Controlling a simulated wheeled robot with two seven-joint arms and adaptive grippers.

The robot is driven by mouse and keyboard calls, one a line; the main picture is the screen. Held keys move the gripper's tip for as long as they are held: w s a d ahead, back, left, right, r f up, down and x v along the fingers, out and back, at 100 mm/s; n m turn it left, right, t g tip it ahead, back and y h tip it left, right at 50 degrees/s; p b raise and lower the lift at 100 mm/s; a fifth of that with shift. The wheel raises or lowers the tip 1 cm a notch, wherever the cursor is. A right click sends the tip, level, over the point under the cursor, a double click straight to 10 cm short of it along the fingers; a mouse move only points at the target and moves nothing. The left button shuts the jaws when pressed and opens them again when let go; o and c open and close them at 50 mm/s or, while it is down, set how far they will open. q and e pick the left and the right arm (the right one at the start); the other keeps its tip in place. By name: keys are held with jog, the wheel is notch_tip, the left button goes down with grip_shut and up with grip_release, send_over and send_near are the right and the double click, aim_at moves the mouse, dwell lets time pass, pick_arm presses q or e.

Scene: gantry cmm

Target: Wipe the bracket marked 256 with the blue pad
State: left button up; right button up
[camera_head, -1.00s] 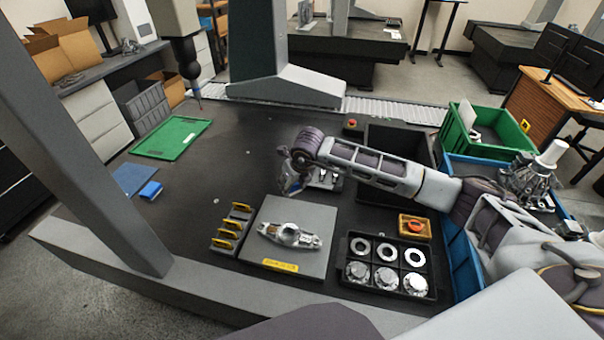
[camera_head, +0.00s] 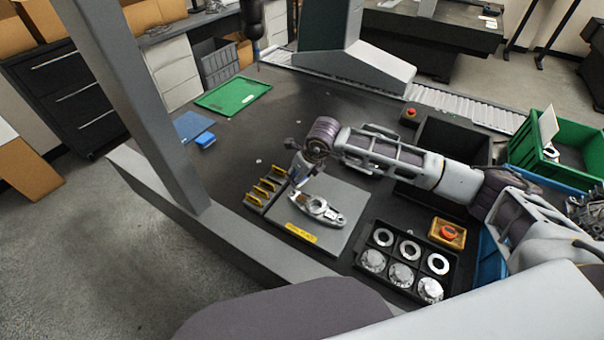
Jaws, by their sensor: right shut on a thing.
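A silvery metal bracket (camera_head: 318,209) lies on a grey plate (camera_head: 348,196) with a yellow label (camera_head: 301,233); I cannot read any number. My right gripper (camera_head: 298,178) reaches down at the bracket's left end and is shut on it; the fingertips are small and partly hidden by the wrist. A small blue pad (camera_head: 205,139) lies on the dark table at the left, beside a flat blue mat (camera_head: 190,124), away from the gripper. My left gripper is not in view.
A rack with yellow-edged slots (camera_head: 266,190) stands left of the plate. The table's left middle is clear.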

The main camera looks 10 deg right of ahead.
jog(key=shift+a+n, duration=0.25)
jog(key=shift+n, duration=0.05)
jog(key=shift+w+a+r+g, duration=0.1)
jog(key=shift+w+a+g, duration=0.1)
jog(key=shift+g, duration=0.1)
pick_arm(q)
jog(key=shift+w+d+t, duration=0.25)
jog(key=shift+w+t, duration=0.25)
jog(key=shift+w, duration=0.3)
pick_arm(e)
jog(key=shift+a+n+y, duration=0.1)
jog(key=shift+n+y, duration=0.2)
jog(key=shift+n, duration=0.3)
jog(key=shift+f+b, duration=0.65)
jog(key=shift+f, duration=1.35)
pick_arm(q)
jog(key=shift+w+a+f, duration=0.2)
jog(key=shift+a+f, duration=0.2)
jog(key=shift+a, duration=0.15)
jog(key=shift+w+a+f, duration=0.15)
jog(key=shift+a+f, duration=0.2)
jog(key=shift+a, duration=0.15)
